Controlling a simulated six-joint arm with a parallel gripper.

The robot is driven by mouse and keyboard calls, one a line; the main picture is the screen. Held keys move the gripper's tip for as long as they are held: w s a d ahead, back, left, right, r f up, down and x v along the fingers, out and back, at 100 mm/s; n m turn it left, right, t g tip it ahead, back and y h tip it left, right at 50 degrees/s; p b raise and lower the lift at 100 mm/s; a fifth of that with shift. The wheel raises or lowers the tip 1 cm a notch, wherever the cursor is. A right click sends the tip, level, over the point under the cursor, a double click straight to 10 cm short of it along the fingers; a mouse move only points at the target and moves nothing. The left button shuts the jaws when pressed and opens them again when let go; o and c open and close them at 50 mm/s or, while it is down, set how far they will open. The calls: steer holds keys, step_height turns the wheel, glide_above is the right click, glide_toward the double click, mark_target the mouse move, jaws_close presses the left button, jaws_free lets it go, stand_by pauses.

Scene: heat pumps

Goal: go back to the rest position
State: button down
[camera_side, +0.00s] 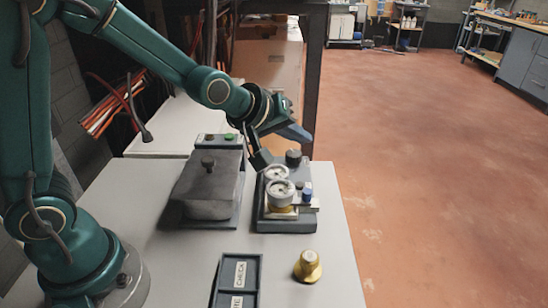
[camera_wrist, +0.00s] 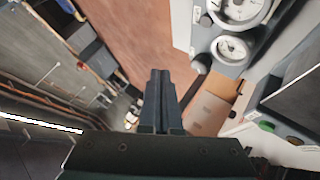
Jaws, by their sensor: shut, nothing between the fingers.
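My gripper (camera_side: 301,134) is raised above the far end of the white bench, near the gauge unit, and touches nothing that I can make out. In the wrist view my gripper (camera_wrist: 160,76) shows its two fingers together, with nothing between them. The gauge unit (camera_side: 288,225) has two round white dials and stands below my gripper. Its dials also show at the upper right of the wrist view (camera_wrist: 233,49).
A dark grey lidded box (camera_side: 208,187) stands left of the gauge unit. A brass part (camera_side: 308,266) and a dark labelled tray (camera_side: 222,281) are at the front of the bench (camera_side: 336,265). A dark post (camera_side: 313,75) rises behind my gripper. Open floor (camera_side: 430,170) lies right.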

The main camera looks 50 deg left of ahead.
steer(key=s+a+r+m, duration=0.2)
steer(key=s+r+m, duration=0.1)
steer(key=s+r, duration=0.55)
steer(key=s+f+m+g, duration=0.2)
steer(key=s+f, duration=0.1)
steer(key=s, duration=0.4)
steer(key=s+f+m+g, duration=0.2)
steer(key=s+f+m, duration=0.1)
steer(key=s, duration=0.4)
steer(key=shift+s+a+g+y, duration=0.15)
steer(key=shift+s+g+y, duration=0.05)
steer(key=shift+g+y, duration=0.1)
